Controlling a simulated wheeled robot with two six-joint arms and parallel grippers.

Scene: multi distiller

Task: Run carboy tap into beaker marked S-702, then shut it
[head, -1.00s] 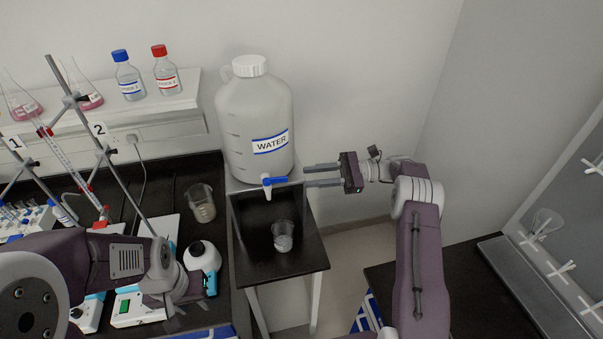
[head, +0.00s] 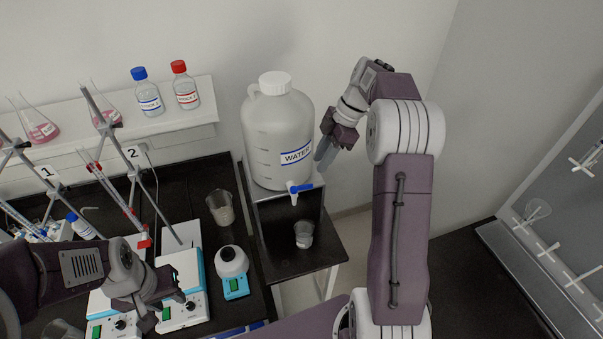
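The white carboy (head: 262,140) labelled WATER stands on a raised shelf. Its tap (head: 293,198) has a blue handle (head: 303,188) lying crosswise, pointing right. A small clear beaker (head: 304,240) stands below the tap on the black lower shelf; its marking cannot be read. Another beaker (head: 220,209) stands on the bench to the left; no marking is readable on it. My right gripper (head: 324,160) is beside the carboy's right side, above and right of the tap, fingers pointing down, seen edge-on and touching no handle. My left gripper (head: 166,310) is open and empty over the bench devices.
A device with a round white top (head: 232,262) and hotplate stirrers (head: 182,262) stand on the left bench. Stands with clamps and burettes rise behind. Bottles with blue (head: 148,92) and red (head: 185,88) caps stand on the wall shelf. A drying rack (head: 545,250) is at right.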

